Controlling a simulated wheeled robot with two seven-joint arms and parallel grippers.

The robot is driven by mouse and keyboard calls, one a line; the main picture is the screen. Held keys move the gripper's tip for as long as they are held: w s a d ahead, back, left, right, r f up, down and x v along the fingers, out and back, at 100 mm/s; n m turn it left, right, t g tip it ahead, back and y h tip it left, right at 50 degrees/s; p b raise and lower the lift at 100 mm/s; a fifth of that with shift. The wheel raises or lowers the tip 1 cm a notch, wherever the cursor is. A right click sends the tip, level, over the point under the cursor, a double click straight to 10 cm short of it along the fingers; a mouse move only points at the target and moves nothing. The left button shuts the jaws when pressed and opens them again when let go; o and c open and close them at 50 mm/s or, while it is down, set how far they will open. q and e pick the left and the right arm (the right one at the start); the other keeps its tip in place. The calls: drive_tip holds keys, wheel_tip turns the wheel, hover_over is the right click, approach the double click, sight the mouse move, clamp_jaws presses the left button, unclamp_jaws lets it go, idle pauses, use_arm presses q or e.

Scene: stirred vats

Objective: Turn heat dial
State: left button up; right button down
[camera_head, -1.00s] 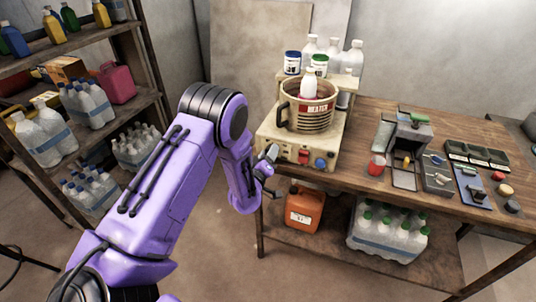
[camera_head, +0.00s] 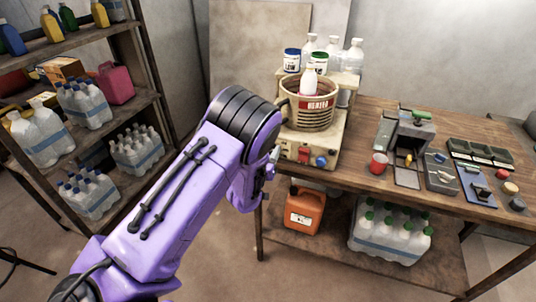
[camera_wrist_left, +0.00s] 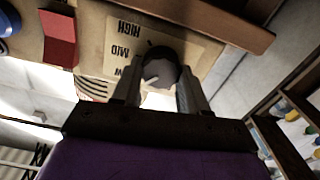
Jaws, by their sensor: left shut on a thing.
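The heater's cream base (camera_head: 327,145) stands at the left end of the workbench, with a pot (camera_head: 310,112) labelled HEATED on it. In the left wrist view the dark round heat dial (camera_wrist_left: 160,72) sits on a panel marked HIGH, MID and a partly covered word. My left gripper (camera_wrist_left: 158,88) is shut on the dial, one finger on each side. In the head view my purple left arm hides the dial and most of the gripper. A red switch (camera_head: 304,155) and a blue knob (camera_head: 321,161) are beside it on the base's front. My right gripper is out of view.
A white bottle (camera_head: 308,81) stands in the pot. A red cup (camera_head: 378,163) and other equipment are on the workbench (camera_head: 350,150) to the right. An orange canister (camera_head: 304,212) and bottles are on its lower shelf. Shelving (camera_head: 150,85) stands at left.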

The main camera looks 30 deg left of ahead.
use_arm(q)
drive_tip(key=shift+f+m, duration=0.1)
drive_tip(key=shift+m, duration=0.5)
drive_tip(key=o, duration=1.1)
drive_tip(key=shift+c, duration=0.2)
drive_tip(key=b+v, duration=0.2)
drive_tip(key=v, duration=0.8)
drive_tip(key=shift+s+b, duration=0.25)
drive_tip(key=shift+b, duration=0.1)
drive_tip(key=shift+d, duration=0.15)
